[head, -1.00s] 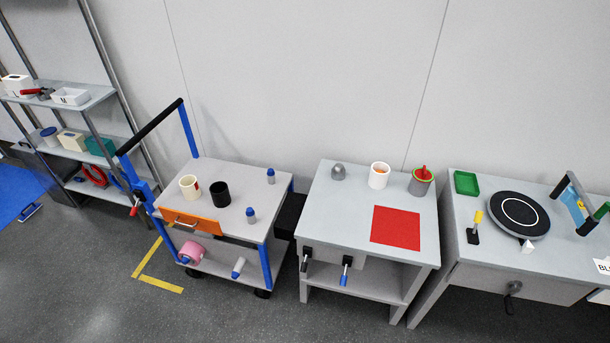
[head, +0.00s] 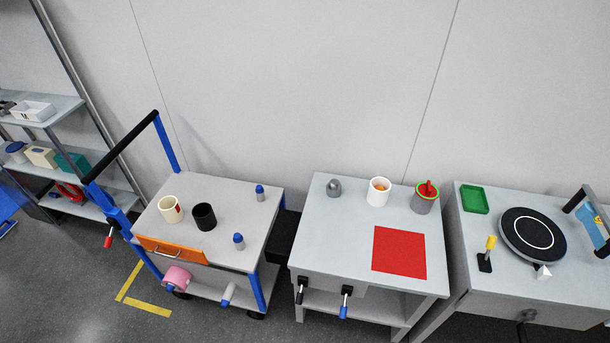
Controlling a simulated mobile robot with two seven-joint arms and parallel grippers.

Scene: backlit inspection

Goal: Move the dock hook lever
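Two small levers hang on the front of the middle grey table (head: 340,230). One has a black handle (head: 300,292) near the left front corner. The other has a blue handle (head: 344,308) to its right. A red-tipped lever (head: 108,239) hangs on the blue frame at the left of the wheeled cart (head: 232,240). I cannot tell from the picture which of these is the dock hook lever. Neither of my grippers is in view.
The cart carries a cream mug (head: 171,209), a black cup (head: 204,217) and blue-capped bottles. The middle table holds a red mat (head: 399,252), a white cup (head: 378,192) and a grey can (head: 425,201). Floor (head: 60,290) is clear at the front left.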

